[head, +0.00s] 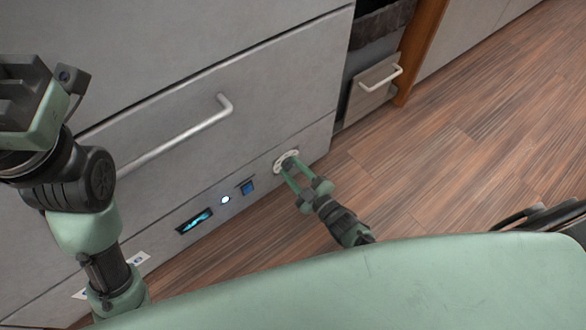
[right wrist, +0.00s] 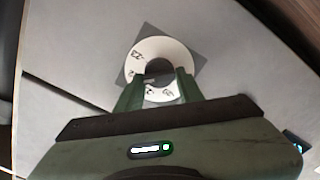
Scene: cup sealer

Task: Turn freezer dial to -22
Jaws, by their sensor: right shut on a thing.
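The freezer (head: 160,130) is a grey drawer unit with a long handle. Its dial sits low at the front right corner, with a white ring (head: 281,163) around a dark centre. In the right wrist view the dial's ring (right wrist: 171,50) carries printed numbers on a dark square plate; one at upper left seems to read -22. My right gripper (head: 289,167) is shut on the dial's knob; its green fingers (right wrist: 158,88) stand on either side of the centre and hide part of the ring. My left gripper (head: 35,100) is raised at the left edge, away from the dial; its fingertips are not clear.
A blue-lit display (head: 195,221), a round light (head: 225,199) and a blue switch (head: 247,187) lie left of the dial on the lower panel. Wooden floor (head: 450,150) is open to the right. A small handled door (head: 375,88) stands behind.

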